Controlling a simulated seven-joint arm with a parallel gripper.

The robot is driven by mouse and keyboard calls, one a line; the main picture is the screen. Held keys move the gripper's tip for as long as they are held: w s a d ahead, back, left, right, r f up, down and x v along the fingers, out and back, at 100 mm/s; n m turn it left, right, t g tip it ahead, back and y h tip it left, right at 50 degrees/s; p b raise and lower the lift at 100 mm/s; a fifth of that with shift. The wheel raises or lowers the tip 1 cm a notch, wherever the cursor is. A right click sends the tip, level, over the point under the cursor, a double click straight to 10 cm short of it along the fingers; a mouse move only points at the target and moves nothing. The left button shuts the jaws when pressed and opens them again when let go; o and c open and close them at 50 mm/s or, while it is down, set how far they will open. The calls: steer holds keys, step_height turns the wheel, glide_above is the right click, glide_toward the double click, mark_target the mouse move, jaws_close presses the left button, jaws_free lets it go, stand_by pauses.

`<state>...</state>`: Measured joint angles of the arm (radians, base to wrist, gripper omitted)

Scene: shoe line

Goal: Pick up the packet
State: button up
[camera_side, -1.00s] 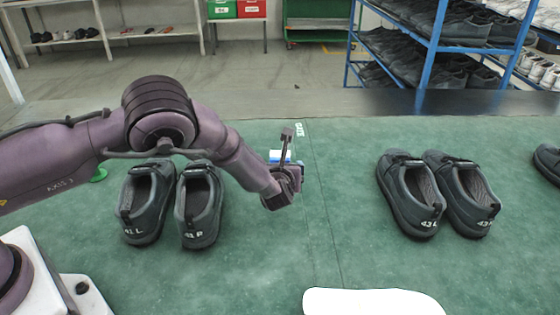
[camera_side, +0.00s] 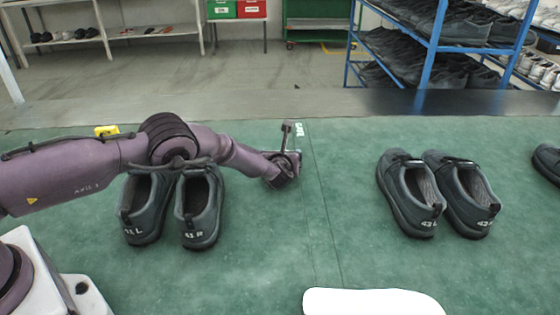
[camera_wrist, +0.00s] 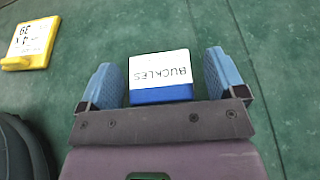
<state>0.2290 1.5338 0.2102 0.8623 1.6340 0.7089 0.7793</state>
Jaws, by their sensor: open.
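The packet (camera_wrist: 161,72) is a small white and blue block with the label "BUCKLES", which reads upside down in the wrist view. It lies on the green table between the two blue fingers of my gripper (camera_wrist: 166,78). The gripper is open, with a gap between the packet and each finger. In the side view my gripper (camera_side: 288,155) is low over the table, and it hides most or all of the packet there.
Another pair (camera_side: 412,195) stands to the right. A yellow tag (camera_wrist: 30,43) lies left of the packet and also shows in the side view (camera_side: 107,130).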

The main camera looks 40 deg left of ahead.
steer(key=shift+w+a+f, duration=0.1)
steer(key=shift+w+a, duration=0.05)
steer(key=shift+c, duration=0.2)
steer(key=c, duration=1)
